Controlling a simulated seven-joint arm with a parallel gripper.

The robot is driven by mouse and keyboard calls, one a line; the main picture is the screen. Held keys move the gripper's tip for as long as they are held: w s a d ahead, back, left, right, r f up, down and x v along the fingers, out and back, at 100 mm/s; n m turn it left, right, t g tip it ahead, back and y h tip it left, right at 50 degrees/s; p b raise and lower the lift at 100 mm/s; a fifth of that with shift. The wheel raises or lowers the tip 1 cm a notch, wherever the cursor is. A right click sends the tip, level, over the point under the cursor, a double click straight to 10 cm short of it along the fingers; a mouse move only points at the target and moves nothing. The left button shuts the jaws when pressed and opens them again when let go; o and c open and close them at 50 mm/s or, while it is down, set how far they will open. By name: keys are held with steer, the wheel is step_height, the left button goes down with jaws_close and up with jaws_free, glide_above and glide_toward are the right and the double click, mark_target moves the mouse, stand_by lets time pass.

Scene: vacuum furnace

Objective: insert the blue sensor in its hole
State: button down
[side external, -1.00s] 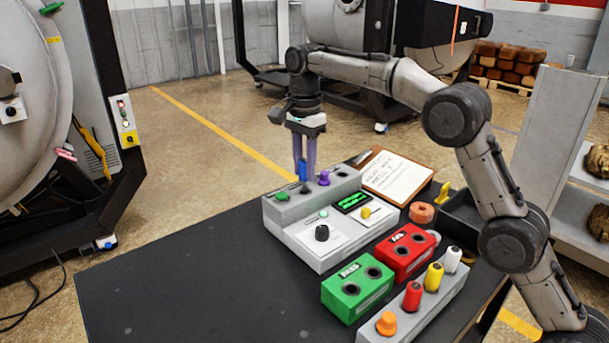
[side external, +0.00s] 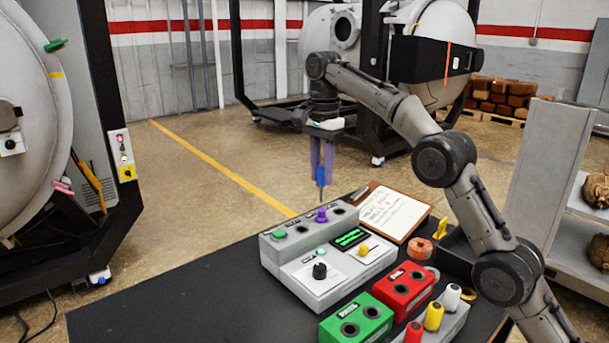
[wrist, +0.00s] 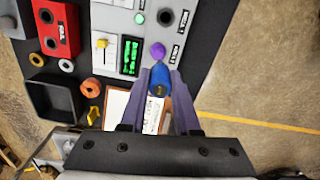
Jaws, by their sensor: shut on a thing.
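My gripper (side external: 321,172) is shut on the blue sensor (side external: 320,176), which hangs upright with its thin metal probe pointing down. In the side view the probe tip shows just above the purple sensor (side external: 322,215) on the grey console (side external: 318,290). The console's back ledge has a dark open hole (side external: 303,229) between the green sensor (side external: 280,232) and the purple one. Another hole (side external: 339,210) lies right of the purple one. In the wrist view the blue sensor (wrist: 161,78) is between my fingers, just below the purple sensor (wrist: 158,50), and its probe tip is hidden.
A clipboard (side external: 395,214) lies right of the console. Red (side external: 403,288) and green (side external: 356,318) socket blocks stand in front. A rack with red, yellow and white plugs (side external: 452,297) is at the lower right. The black tabletop (side external: 180,310) left of the console is clear.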

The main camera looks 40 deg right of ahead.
steer(key=d+f, duration=0.3)
steer(key=d, duration=0.3)
steer(key=shift+s+f, duration=0.2)
steer(key=shift+f, duration=0.1)
steer(key=shift+a+f, duration=0.1)
steer(key=shift+f, duration=0.8)
stand_by(0.6)
steer(key=shift+f, duration=0.6)
steer(key=shift+f, duration=0.45)
steer(key=shift+f, duration=0.3)
steer(key=shift+f, duration=0.3)
stand_by(0.9)
steer(key=c, duration=0.6)
jaws_free()
